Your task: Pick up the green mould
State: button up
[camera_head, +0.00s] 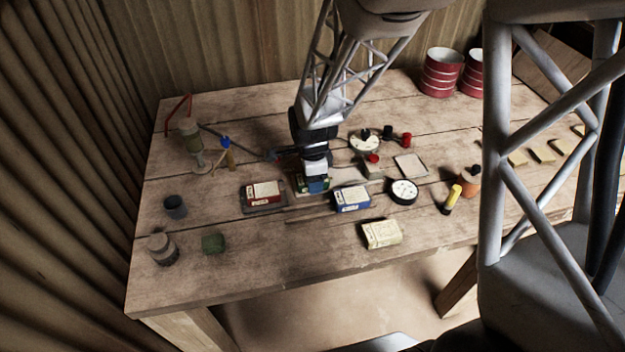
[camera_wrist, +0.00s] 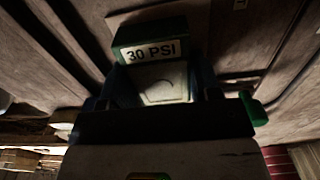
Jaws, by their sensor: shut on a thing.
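The green mould (camera_wrist: 150,51) is a small block with a dark green front, a white "30 PSI" label and a pale top. My gripper (camera_head: 315,184) points down near the table's middle and is shut on the mould. In the wrist view the jaws stand on either side of its pale top. In the head view the mould is mostly hidden by my gripper, with only bits of green showing. I cannot tell whether it is clear of the surface below.
A red mould (camera_head: 264,196) sits left of my gripper, and a blue mould (camera_head: 352,199) sits close on the right. A round dial (camera_head: 403,191), a cream block (camera_head: 381,234) and a green cube (camera_head: 212,243) lie nearby. Free table (camera_head: 290,255) shows in front.

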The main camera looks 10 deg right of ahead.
jog(key=shift+r, duration=0.15)
jog(key=shift+r, duration=0.75)
notch_tip(320, 180, up, 2)
jog(key=shift+r, duration=0.1)
jog(key=s, duration=1)
jog(key=s+d+r, duration=0.1)
jog(key=s, duration=0.5)
jog(key=shift+d, duration=0.1)
jog(key=w+a+r, duration=0.2)
jog(key=w+a, duration=0.3)
jog(key=w, duration=0.2)
jog(key=shift+w+a+r, duration=0.15)
jog(key=shift+w+r, duration=0.05)
jog(key=shift+r, duration=0.15)
jog(key=shift+f, duration=0.25)
